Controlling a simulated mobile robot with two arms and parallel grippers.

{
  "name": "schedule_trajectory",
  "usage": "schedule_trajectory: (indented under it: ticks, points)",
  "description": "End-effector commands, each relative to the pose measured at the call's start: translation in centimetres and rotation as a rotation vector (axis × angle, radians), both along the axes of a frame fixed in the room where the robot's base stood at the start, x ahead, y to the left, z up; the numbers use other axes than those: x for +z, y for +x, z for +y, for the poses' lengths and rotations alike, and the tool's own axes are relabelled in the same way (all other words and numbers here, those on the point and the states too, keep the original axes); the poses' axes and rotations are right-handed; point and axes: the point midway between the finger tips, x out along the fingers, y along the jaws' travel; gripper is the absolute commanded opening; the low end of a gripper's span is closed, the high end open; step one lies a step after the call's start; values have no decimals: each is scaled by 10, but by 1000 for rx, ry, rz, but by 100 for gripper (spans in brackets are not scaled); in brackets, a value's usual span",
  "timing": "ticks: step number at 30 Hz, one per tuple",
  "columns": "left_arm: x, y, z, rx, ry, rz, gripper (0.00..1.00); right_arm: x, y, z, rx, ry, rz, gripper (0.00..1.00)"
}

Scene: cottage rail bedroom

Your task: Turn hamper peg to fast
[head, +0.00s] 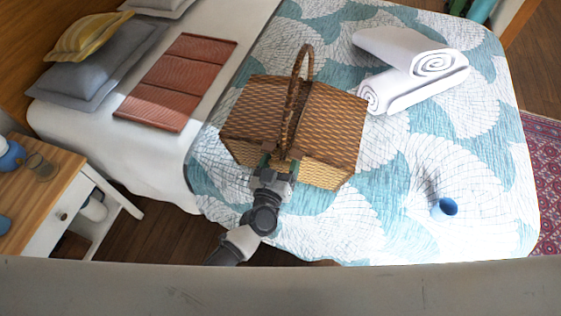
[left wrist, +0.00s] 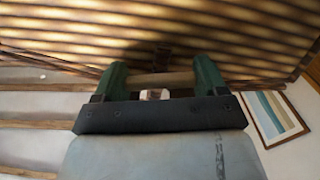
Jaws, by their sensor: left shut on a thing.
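The hamper (head: 325,105) is a brown wicker basket with a lid on each side and a tall arched handle (head: 300,75). It stands on the bed, and its lids look down. My left gripper (head: 267,163) is at the hamper's near side, just below the lid edge. In the left wrist view, its green fingers (left wrist: 160,72) are shut on the peg (left wrist: 160,79), a pale wooden bar lying crosswise between them under the slatted wicker. In the head view, the gripper hides the peg. My right gripper is not in view.
Rolled white towels (head: 415,68) lie behind the hamper to the right. A blue cup (head: 444,208) is on the quilt (head: 400,160) at the right. A folded rust-red cloth (head: 178,80) lies at the left. A nightstand (head: 55,190) stands at the left edge.

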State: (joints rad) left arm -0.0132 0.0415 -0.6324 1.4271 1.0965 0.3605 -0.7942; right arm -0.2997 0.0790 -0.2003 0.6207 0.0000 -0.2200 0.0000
Motion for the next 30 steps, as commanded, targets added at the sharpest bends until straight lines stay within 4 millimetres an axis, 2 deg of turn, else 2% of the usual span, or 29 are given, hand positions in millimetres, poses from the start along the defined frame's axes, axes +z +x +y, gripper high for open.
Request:
schedule_trajectory:
  ticks: [7, 8, 12, 30]
  points:
    - [-1, 0, 0, 0, -1, 1, 49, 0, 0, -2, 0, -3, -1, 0]
    - [-1, 0, 0, 0, -1, 1, 75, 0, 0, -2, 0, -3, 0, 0]
    - [-1, 0, 0, 0, -1, 1, 97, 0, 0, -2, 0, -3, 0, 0]
    - [0, 0, 0, -1, 21, -7, 98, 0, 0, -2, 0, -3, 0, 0]
